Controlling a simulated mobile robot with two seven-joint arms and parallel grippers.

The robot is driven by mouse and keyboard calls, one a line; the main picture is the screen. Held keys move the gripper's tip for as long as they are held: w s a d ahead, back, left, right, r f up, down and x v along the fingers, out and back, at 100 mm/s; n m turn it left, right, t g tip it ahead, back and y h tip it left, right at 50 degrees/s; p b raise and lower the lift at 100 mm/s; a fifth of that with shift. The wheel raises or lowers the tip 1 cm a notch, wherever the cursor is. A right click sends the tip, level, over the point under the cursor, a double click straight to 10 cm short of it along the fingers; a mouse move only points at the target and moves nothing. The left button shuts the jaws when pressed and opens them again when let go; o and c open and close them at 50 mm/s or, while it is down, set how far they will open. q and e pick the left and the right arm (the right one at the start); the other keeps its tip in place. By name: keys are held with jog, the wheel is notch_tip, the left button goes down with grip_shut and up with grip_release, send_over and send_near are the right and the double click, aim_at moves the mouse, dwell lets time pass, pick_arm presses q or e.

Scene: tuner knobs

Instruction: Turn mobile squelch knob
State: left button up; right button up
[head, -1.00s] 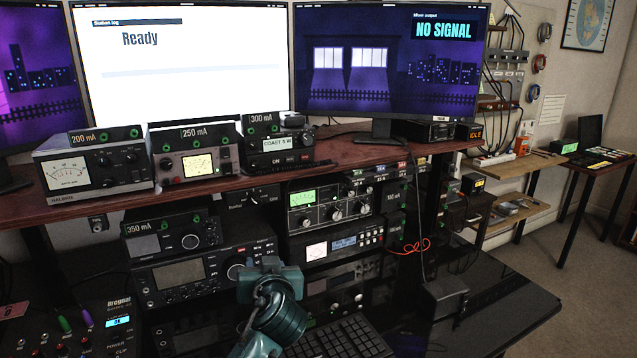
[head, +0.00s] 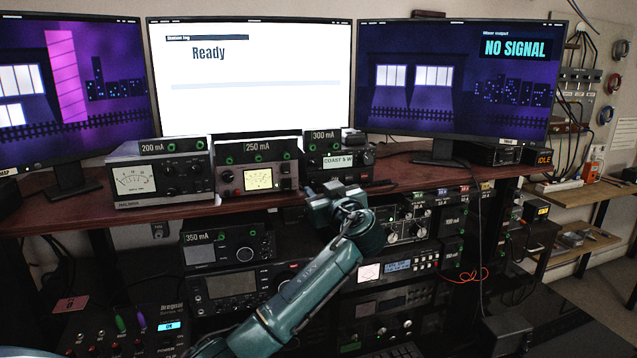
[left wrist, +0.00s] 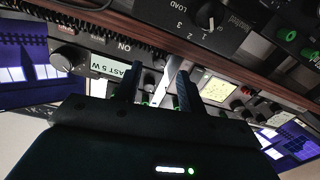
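A small black mobile radio with a lit "COAST 5 W" display (head: 338,161) stands on the wooden shelf, under a 300 mA unit. It appears upside down in the left wrist view, with a large dark knob (left wrist: 66,57) at its end and small knobs on the display's other side. I cannot read which knob is squelch. My left gripper (head: 332,191) is just in front of the radio's lower edge in the head view. In the left wrist view its two dark fingers (left wrist: 158,75) are apart, with part of the radio front seen between them. My right gripper is not in view.
A meter unit (head: 133,180) and a 250 mA unit (head: 258,179) stand left of the radio. The shelf edge (head: 150,217) runs below them. A rotary-switch panel (left wrist: 205,22) lies under the shelf beside the gripper. More radio gear fills the rack below.

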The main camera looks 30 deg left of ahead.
aim_at(315, 184)
pick_arm(q)
jog(key=shift+x, duration=1.6)
jog(key=shift+f, duration=0.1)
grip_shut()
